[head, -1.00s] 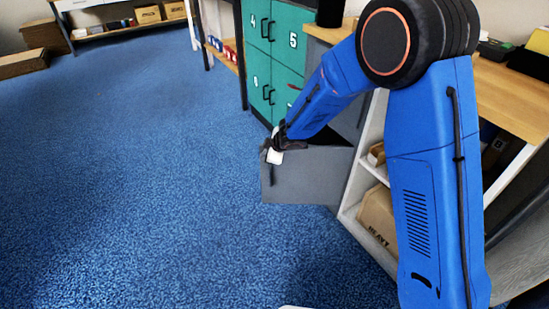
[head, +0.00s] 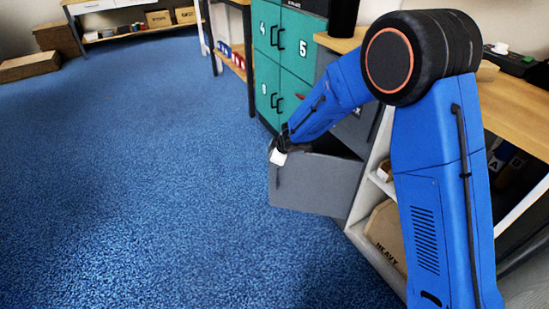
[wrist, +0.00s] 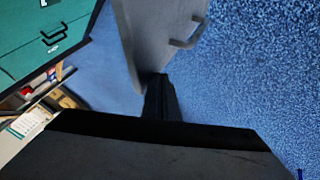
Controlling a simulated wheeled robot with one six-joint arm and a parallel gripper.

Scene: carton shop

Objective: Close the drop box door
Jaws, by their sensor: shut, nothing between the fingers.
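The grey drop box door (head: 315,185) stands open, reaching out over the blue floor from the grey drop box (head: 357,130), with a dark opening behind its top edge. My gripper (head: 278,157) is shut and empty at the door's upper outer corner. In the wrist view the door (wrist: 150,35) shows as a grey panel with a bar handle (wrist: 187,36). There, my gripper's dark fingers (wrist: 159,95) are together close to the panel's end. I cannot tell whether they touch it. My arm hides part of the drop box.
Green numbered lockers (head: 278,60) stand to the left of the drop box. A pale shelf unit (head: 362,235) with a carton (head: 386,235) stands at its right, below a wooden bench top (head: 515,95). The blue floor (head: 140,170) on the left is clear.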

